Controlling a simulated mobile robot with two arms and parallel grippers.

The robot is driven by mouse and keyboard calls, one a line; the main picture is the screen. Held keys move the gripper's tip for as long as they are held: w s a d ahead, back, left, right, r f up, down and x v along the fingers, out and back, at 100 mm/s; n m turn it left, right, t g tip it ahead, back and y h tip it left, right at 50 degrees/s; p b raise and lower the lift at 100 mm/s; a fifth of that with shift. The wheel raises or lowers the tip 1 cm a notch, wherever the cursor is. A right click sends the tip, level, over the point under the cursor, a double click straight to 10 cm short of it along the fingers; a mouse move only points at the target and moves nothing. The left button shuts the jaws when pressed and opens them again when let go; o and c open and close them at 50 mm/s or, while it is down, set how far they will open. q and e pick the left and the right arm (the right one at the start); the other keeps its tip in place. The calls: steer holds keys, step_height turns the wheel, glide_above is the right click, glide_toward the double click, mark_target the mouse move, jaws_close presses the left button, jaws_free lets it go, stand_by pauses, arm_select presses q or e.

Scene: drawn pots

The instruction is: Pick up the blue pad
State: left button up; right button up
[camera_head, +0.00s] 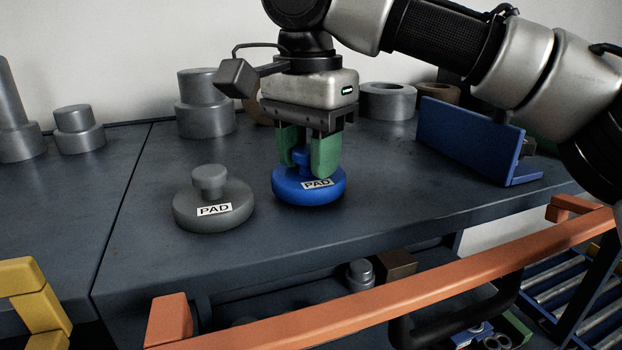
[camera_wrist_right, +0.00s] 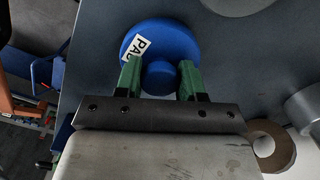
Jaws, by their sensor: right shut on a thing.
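The blue pad (camera_head: 309,192) is a round disc with a knob on top and a white PAD label. It is at the dark table's middle, upright, and appears to rest on the surface. My right gripper (camera_head: 306,163) points down from above, its green fingers shut on the pad's knob. In the right wrist view the blue pad (camera_wrist_right: 182,42) shows beyond the fingertips, with the knob between the two green fingers of the gripper (camera_wrist_right: 159,69). My left gripper is not in view.
A grey pad (camera_head: 213,205) labelled PAD stands left of the blue one. Grey stepped cylinders (camera_head: 205,105) stand at the back left. A grey ring (camera_head: 387,101) and a blue angled bracket (camera_head: 468,141) are to the right. An orange rail (camera_head: 380,282) runs along the front edge.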

mark_target(308, 149)
steer(key=shift+r, duration=1.55)
